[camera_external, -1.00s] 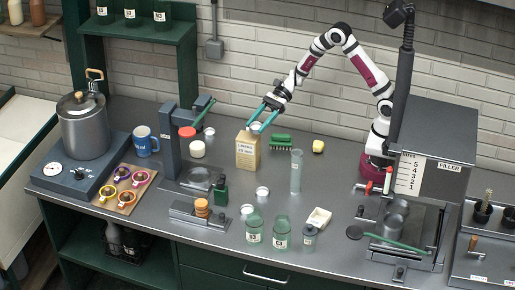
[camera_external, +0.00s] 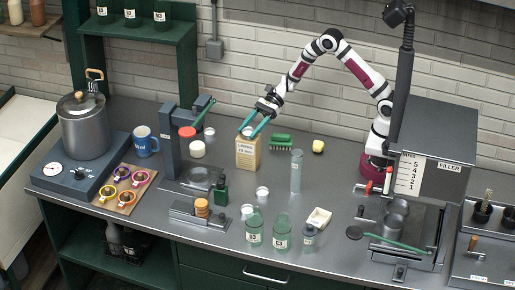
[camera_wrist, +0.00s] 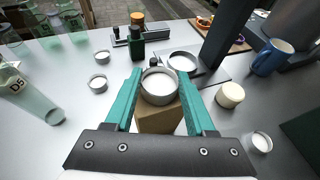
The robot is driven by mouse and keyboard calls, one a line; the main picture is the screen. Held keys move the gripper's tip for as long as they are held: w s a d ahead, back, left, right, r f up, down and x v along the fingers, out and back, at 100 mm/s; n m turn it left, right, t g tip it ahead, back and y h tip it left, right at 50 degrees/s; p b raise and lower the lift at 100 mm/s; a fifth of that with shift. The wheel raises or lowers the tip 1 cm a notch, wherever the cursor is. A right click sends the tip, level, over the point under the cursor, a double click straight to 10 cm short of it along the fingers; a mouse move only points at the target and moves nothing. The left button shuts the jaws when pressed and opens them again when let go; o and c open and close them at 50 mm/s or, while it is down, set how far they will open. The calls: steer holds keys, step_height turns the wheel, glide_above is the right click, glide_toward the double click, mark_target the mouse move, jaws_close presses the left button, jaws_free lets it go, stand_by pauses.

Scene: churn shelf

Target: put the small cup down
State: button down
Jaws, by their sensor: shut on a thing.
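A small metal cup (camera_wrist: 159,86) sits between the two teal fingers of my gripper (camera_wrist: 160,96), which is shut on it. In the external view, my gripper (camera_external: 249,131) holds the cup directly above a tan cardboard carton (camera_external: 247,153) with printed text. The carton (camera_wrist: 160,119) also shows below the cup in the wrist view. I cannot tell whether the cup touches the carton's top. Two similar small cups, one farther back (camera_external: 263,193) and one nearer the front (camera_external: 247,210), stand on the counter.
A green brush (camera_external: 281,142) lies right of the carton, and a clear cylinder (camera_external: 296,170) stands to its front right. A cream jar (camera_external: 197,149) stands to its left. Green-tinted jars (camera_external: 281,231) stand near the front. Some counter in front of the carton is bare.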

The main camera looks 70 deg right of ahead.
steer(key=shift+c, duration=1.2)
jaws_free()
steer(key=shift+f, duration=0.1)
